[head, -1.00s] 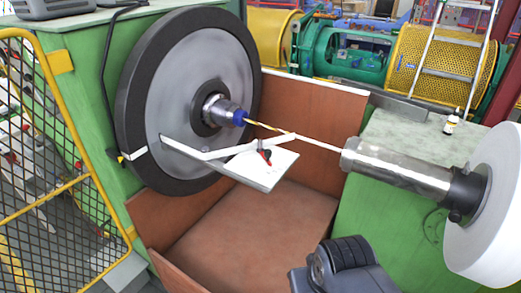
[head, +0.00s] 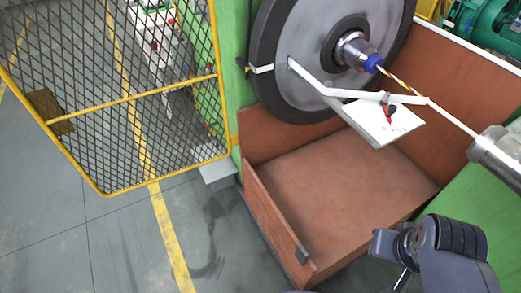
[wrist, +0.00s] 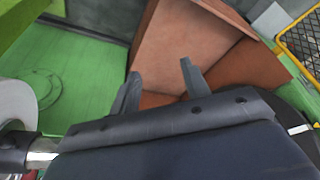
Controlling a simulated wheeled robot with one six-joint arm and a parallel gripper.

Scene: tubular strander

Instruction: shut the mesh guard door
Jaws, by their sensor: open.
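The mesh guard door (head: 130,107), a yellow frame with dark mesh, stands open at the left of the head view, swung out from the green machine. Its right edge is by the machine; its free edge is at the far left. A brown plate (head: 48,110) sits near that free edge. In the wrist view, part of the door (wrist: 299,40) shows at the upper right, apart from my gripper. My gripper (wrist: 158,85) is open, with nothing between its fingers, above the rust-brown bay. Its fingers are not clear in the head view.
The open bay has rust-brown panels (head: 340,170), with a small dark bracket (head: 302,254) on the front panel. A white plate (head: 385,120) hangs before the large wheel (head: 290,70). The grey floor (head: 70,235) below the door is clear, with a yellow line.

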